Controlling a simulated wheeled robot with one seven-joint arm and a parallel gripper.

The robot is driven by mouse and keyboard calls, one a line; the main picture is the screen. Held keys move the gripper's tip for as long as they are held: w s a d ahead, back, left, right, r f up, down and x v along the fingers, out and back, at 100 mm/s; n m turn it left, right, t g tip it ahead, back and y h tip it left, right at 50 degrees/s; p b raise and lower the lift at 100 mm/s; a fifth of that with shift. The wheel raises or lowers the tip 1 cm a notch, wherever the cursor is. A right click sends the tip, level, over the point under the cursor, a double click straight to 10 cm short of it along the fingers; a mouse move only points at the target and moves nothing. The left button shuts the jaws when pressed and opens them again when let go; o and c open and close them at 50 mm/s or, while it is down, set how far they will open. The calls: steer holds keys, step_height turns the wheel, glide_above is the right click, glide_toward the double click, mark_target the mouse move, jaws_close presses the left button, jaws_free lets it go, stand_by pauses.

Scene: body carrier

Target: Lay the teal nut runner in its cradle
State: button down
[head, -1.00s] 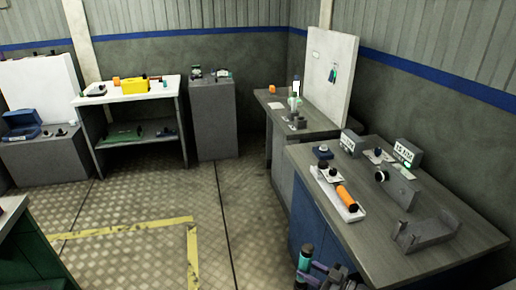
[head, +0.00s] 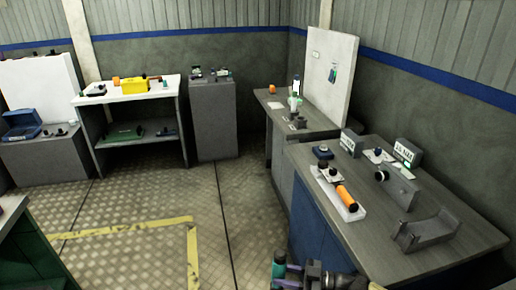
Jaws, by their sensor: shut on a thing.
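The teal nut runner (head: 279,269) shows at the bottom edge of the head view, just in front of the right bench. It stands roughly upright, with its lower part cut off by the frame. My gripper (head: 291,280) is shut on it; the fingers are small and partly out of frame. A grey cradle (head: 426,231) with raised ends sits empty on the near right part of the bench top. The nut runner is apart from the cradle, to its left and nearer to me.
The grey-topped bench (head: 370,238) also bears a white tray (head: 350,211) with an orange-handled tool, a grey block device (head: 398,187) and small display boxes (head: 407,152). Bench top around the cradle is clear. Open floor (head: 130,205) lies to the left.

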steer(key=s+a+r+n+g+h, duration=0.1)
steer(key=s+a+r+n+g, duration=0.2)
steer(key=s+a+n+g, duration=0.4)
steer(key=a+g, duration=0.2)
steer(key=g, duration=0.2)
steer(key=shift+s+r+n+g, duration=0.15)
steer(key=shift+r+n+g, duration=0.1)
steer(key=shift+n+g, duration=0.15)
steer(key=w+d+m+t, duration=0.2)
steer(key=t, duration=0.1)
steer(key=w+d+f+m+t+y, duration=0.1)
steer(key=w+d+m+t, duration=0.1)
steer(key=t, duration=0.1)
steer(key=w+d+f+m+t, duration=0.1)
steer(key=d+m+t, duration=0.1)
steer(key=t, duration=0.1)
steer(key=shift+w+d+f+y, duration=0.25)
steer(key=shift+w+y, duration=0.05)
steer(key=shift+w, duration=0.1)
steer(key=w+d+f+m+t+h, duration=0.1)
steer(key=w+d+m+t, duration=0.1)
steer(key=d+m+t, duration=0.1)
steer(key=w+d+f+m+t+h, duration=0.1)
steer(key=w+d+m+t+h, duration=0.1)
steer(key=d+t, duration=0.4)
steer(key=shift+d+f+m+h, duration=0.3)
steer(key=shift+d+m, duration=0.25)
steer(key=shift+m, duration=0.15)
steer(key=shift+r, duration=0.1)
